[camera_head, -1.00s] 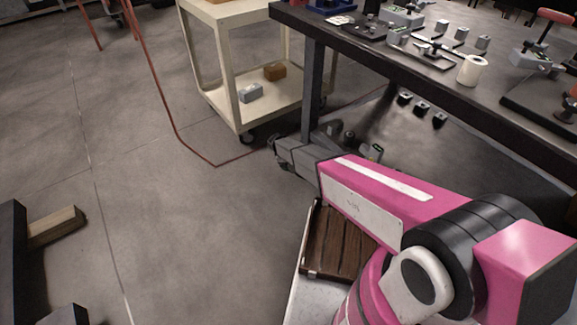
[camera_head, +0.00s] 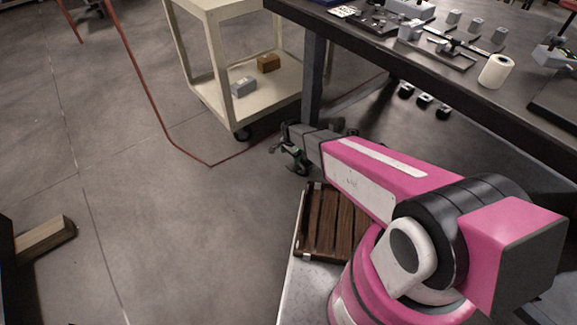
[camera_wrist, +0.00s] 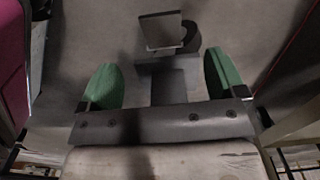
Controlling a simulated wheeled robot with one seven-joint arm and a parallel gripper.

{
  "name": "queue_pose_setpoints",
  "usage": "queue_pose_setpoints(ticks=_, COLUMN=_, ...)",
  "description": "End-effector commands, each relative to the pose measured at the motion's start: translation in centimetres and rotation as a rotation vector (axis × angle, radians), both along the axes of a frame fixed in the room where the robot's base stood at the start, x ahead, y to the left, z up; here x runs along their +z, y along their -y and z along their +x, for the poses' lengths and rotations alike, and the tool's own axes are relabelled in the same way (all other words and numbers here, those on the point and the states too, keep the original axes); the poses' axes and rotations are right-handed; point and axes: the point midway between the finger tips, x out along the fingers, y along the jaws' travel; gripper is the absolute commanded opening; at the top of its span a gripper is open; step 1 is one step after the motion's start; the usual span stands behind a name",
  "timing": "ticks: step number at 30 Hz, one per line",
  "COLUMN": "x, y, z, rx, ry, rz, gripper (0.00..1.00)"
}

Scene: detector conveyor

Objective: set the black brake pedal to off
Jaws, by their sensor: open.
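My gripper (camera_head: 290,152) hangs low over the floor, just right of the cart's dark caster (camera_head: 243,133) in the head view. In the wrist view my gripper (camera_wrist: 163,80) has its two green fingers spread wide, with nothing held between them. Beyond the fingers, apart from them, are a flat grey square plate (camera_wrist: 160,30) and a dark round wheel-like part (camera_wrist: 191,38). I cannot tell whether either one is the black brake pedal. No pedal can be clearly made out in the head view, and its off or on position cannot be told.
A cream cart (camera_head: 222,70) stands left of the black workbench (camera_head: 425,70), with a grey block (camera_head: 243,87) and a brown block (camera_head: 268,64) on its lower shelf. A red cable (camera_head: 150,105) runs along the floor. Open floor lies left of my arm.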

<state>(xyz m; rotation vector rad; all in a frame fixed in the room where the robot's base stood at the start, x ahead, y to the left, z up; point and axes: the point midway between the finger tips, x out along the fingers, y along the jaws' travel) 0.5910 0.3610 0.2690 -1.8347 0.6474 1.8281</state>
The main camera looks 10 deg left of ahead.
Motion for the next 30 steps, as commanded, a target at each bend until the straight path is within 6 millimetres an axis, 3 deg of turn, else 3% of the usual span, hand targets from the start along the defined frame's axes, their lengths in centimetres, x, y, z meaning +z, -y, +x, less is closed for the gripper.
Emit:
queue_pose_setpoints(ticks=8, x=-1.2, y=0.0, z=0.0, rx=-0.033, ry=-0.003, rz=0.004, gripper=0.89)
queue_pose_setpoints(ticks=24, x=-9.7, y=0.0, z=0.1, rx=-0.030, ry=-0.004, rz=0.003, gripper=0.89)
queue_pose_setpoints(ticks=30, x=-10.8, y=0.0, z=0.0, rx=-0.030, ry=-0.002, rz=0.004, gripper=0.89)
